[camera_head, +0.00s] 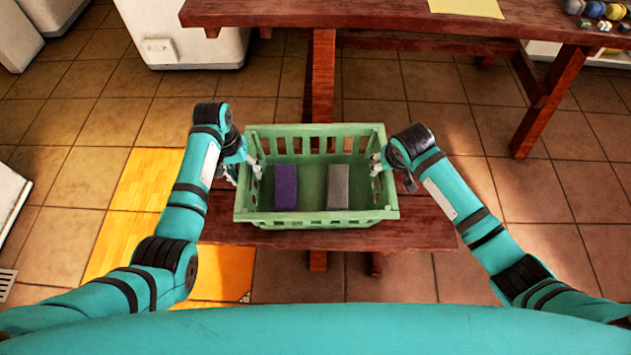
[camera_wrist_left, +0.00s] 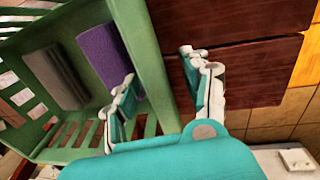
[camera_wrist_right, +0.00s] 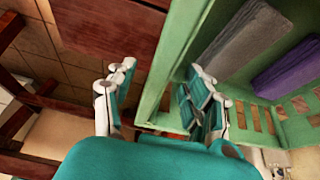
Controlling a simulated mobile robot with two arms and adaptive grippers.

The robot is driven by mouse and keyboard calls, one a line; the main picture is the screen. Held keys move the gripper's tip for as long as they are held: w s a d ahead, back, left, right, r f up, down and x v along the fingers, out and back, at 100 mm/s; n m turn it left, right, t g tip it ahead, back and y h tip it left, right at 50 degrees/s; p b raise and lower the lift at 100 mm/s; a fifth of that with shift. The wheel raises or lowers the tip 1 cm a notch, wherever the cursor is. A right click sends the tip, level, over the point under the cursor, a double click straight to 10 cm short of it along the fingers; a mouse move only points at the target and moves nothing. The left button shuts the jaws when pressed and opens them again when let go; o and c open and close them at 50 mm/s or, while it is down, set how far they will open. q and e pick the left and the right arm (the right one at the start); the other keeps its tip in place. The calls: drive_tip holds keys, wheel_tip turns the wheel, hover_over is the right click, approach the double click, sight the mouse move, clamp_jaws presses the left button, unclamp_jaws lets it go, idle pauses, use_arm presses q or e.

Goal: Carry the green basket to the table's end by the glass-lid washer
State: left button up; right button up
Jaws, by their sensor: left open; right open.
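The green basket (camera_head: 316,214) stands upright on a dark red bench (camera_head: 425,232), holding a purple block (camera_head: 286,187) and a grey block (camera_head: 337,187). My left gripper (camera_head: 246,170) is at its left end wall. In the left wrist view my open fingers (camera_wrist_left: 158,72) straddle that wall, one inside and one outside. My right gripper (camera_head: 384,170) is at the right end wall. In the right wrist view its open fingers (camera_wrist_right: 160,88) straddle the wall too. The red wooden table (camera_head: 400,18) is behind. A white appliance (camera_head: 182,32) stands at its left end; no glass lid shows.
A yellow sheet (camera_head: 466,7) lies on the table, with several small items (camera_head: 598,12) at its right end. Table legs (camera_head: 319,78) stand behind the basket. More white units are at far left. Tiled floor (camera_head: 70,130) is clear on the left.

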use_arm(q)
drive_tip(key=shift+f, duration=0.3)
use_arm(e)
drive_tip(key=shift+w+f, duration=0.15)
drive_tip(key=shift+f, duration=0.1)
use_arm(q)
drive_tip(key=shift+c, duration=0.3)
use_arm(e)
drive_tip(key=shift+c, duration=0.2)
use_arm(q)
drive_tip(key=c, duration=0.9)
use_arm(e)
drive_tip(key=c, duration=0.9)
use_arm(q)
clamp_jaws()
use_arm(e)
drive_tip(key=shift+d, duration=0.1)
clamp_jaws()
use_arm(q)
drive_tip(key=shift+a, duration=0.15)
use_arm(e)
drive_tip(key=shift+d, duration=0.1)
